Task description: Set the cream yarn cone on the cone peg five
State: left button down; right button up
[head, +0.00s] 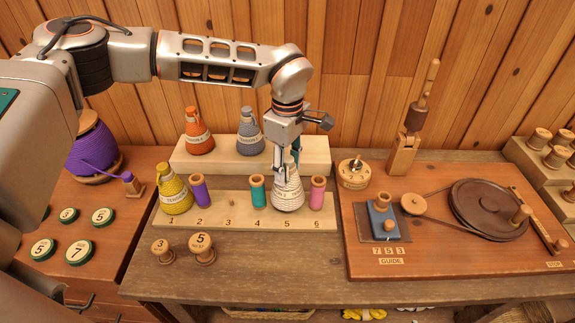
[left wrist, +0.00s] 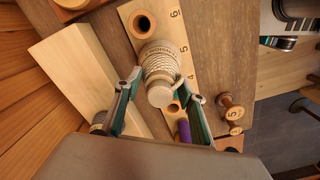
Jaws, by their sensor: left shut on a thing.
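The cream yarn cone (head: 288,197) is upright at position five of the numbered pale peg board (head: 236,223), between the teal spool and the pink spool. It also shows from above in the left wrist view (left wrist: 160,62). My left gripper (head: 287,172) points down from above, its fingers on either side of the cone's narrow top, shut on it. Both fingers show in the left wrist view (left wrist: 164,88). Peg five is hidden by the cone, and I cannot tell whether the cone's base touches the board. My right gripper is not in view.
A yellow cone (head: 174,195), purple spool (head: 200,192), teal spool (head: 258,192) and pink spool (head: 317,193) share the board. Orange (head: 198,138) and grey (head: 249,138) cones stand on the raised shelf behind. A winding board (head: 450,253) is at right.

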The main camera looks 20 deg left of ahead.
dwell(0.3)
pick_arm(q)
jog(key=shift+f, duration=0.1)
jog(key=shift+f+b, duration=0.4)
jog(key=shift+f, duration=0.45)
jog(key=shift+p, duration=0.4)
dwell(0.9)
jog(key=shift+f+b, duration=0.3)
jog(key=shift+f, duration=0.25)
dwell(0.3)
jog(key=c, duration=1.5)
grip_release()
